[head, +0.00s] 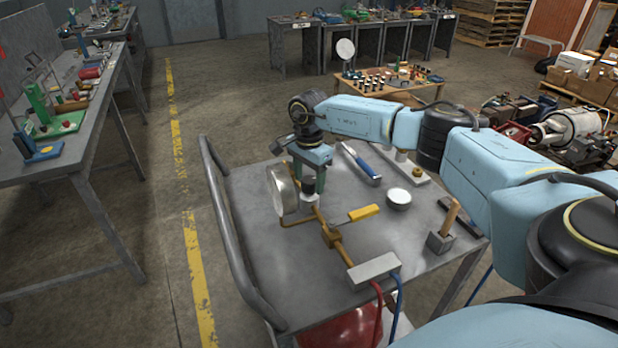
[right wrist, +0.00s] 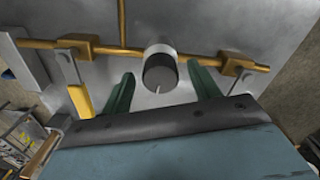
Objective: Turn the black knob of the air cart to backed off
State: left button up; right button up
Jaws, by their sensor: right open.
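The air cart (head: 285,262) has a grey top with a brass pipe line (head: 318,216) along it. The black knob (head: 308,186) sits on a pale cylindrical body on that line. In the right wrist view the knob (right wrist: 160,72) faces the camera, with a short white mark near its lower edge. My right gripper (head: 308,172) is above the knob, pointing down. Its two green fingers (right wrist: 162,78) are open, one on each side of the knob, with gaps visible on both sides. My left gripper is out of view.
A round gauge (head: 280,190) stands close left of the knob. A blue-handled tool (head: 362,164), a round tin (head: 398,199) and a wooden-handled block (head: 443,229) occupy the cart's right side. The near left top is clear.

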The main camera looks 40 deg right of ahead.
aim_at(309, 179)
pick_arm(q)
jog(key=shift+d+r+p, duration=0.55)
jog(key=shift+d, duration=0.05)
pick_arm(e)
notch_tip(309, 179, up, 13)
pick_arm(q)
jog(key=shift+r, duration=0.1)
pick_arm(e)
jog(key=shift+r, duration=0.15)
